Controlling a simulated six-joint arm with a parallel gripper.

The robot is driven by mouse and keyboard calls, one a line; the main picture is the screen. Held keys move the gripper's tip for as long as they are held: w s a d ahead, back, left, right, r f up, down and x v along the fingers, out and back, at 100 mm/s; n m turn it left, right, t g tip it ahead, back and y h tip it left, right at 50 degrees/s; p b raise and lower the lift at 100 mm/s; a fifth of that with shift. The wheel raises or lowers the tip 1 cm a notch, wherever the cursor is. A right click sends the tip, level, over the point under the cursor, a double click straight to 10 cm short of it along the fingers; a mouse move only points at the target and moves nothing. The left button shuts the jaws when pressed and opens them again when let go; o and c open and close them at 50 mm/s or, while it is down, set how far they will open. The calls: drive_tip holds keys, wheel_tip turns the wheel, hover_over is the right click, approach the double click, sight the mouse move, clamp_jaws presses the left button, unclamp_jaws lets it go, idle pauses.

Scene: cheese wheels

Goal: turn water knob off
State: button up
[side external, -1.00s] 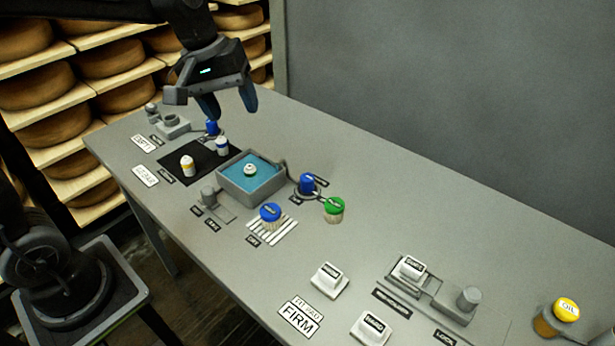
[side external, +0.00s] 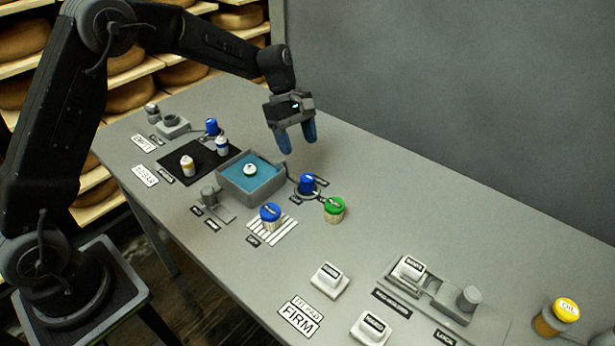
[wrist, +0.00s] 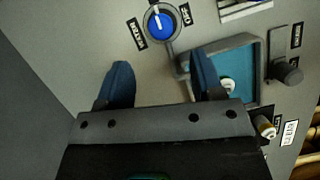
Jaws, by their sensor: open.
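The blue water knob (side external: 307,183) stands on the grey table just right of the basin. In the wrist view the knob (wrist: 160,22) shows from above with a white pointer line, between a label reading "WATER" on its left and one reading "OFF" on its right. The pointer runs roughly along the picture's vertical, not plainly at either label. My gripper (side external: 298,138) is open and empty, fingers pointing down, above the table behind the knob and apart from it. In the wrist view its blue fingertips (wrist: 160,72) are spread, with the knob beyond them.
The grey basin (side external: 278,186) with blue water holds a small white item (side external: 250,169). A blue-lidded jar (side external: 270,214) and a green-lidded jar (side external: 335,209) stand near the knob. A black mat (side external: 178,172) with small bottles lies left. The table behind the knob is clear.

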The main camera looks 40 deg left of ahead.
sight(307, 176)
drive_tip(key=x, duration=0.9)
drive_tip(key=shift+s+d+f, duration=0.1)
drive_tip(key=shift+f, duration=0.2)
drive_tip(key=c, duration=0.9)
